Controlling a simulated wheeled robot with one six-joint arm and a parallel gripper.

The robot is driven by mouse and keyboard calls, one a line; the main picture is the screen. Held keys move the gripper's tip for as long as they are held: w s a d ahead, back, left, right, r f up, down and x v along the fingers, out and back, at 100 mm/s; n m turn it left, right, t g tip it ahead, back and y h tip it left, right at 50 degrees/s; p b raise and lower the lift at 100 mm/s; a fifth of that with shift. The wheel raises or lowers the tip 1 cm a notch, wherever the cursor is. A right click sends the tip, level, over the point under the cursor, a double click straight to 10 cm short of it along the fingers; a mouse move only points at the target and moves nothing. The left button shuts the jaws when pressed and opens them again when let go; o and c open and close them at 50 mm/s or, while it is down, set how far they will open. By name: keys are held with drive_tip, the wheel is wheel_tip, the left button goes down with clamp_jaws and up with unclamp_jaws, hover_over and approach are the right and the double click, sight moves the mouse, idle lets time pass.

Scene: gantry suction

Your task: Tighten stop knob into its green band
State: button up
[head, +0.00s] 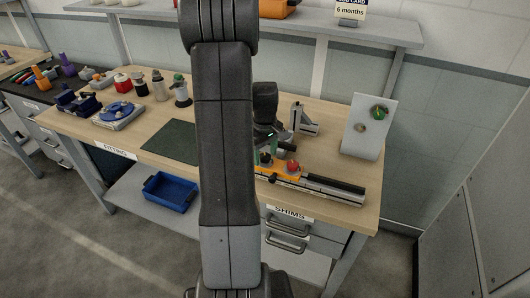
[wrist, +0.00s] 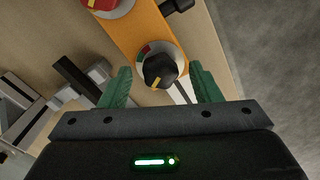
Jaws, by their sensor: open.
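The stop knob (wrist: 160,71) is black with a yellow pointer line, in the middle of the wrist view. It sits on a round pale dial on an orange plate (wrist: 146,33). The dial has a red and a green band (wrist: 143,56) at its upper left; the yellow pointer faces down and slightly left, away from the green. My gripper (wrist: 160,84) is open, its green fingers on either side of the knob with gaps. In the head view, my gripper (head: 265,151) is over the orange unit (head: 281,171), partly hidden behind my arm.
A red knob (wrist: 101,4) is on the same plate, at the top left. A dark rail (head: 335,184) runs along the bench front. A grey upright panel (head: 362,145) stands at right. A dark green mat (head: 172,141) lies left of my arm.

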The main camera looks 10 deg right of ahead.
drive_tip(key=c, duration=1)
drive_tip(key=shift+m, duration=0.3)
drive_tip(key=m+b, duration=0.1)
drive_tip(key=m, duration=0.3)
drive_tip(key=shift+b, duration=0.4)
drive_tip(key=shift+m+b, duration=0.4)
drive_tip(key=shift+m, duration=1.7)
drive_tip(key=shift+r, duration=0.1)
drive_tip(key=o, duration=1)
